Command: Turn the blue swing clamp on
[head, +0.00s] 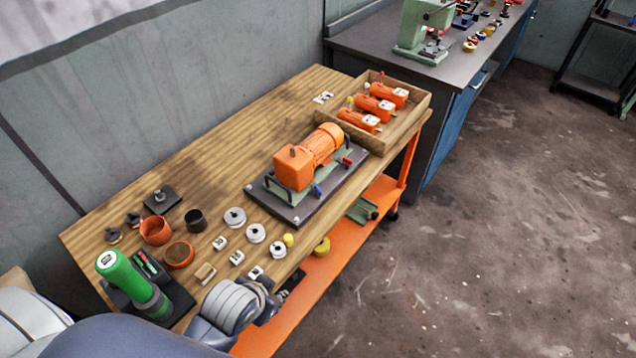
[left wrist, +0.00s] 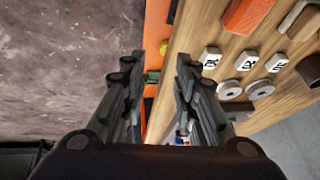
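The blue swing clamp (head: 318,190) sits on the front edge of a dark base plate (head: 296,216) that carries an orange motor unit (head: 295,168). Whether the clamp is on or off is too small to tell. In the left wrist view a tiny blue spot, perhaps this clamp, shows low between the fingers. My left gripper (head: 283,292) is at the table's front edge, to the left of and apart from the clamp. In the left wrist view the left gripper (left wrist: 160,72) has its two fingers spread with nothing between them. My right gripper is not in view.
A red clamp (head: 347,161) sits farther along the same plate edge. White discs (head: 256,233), white number blocks (head: 237,258), a yellow piece (head: 288,240) and a green bottle-like tool (head: 130,278) are near my left arm. A wooden tray (head: 405,133) holds orange motors. An orange shelf (head: 300,305) lies below.

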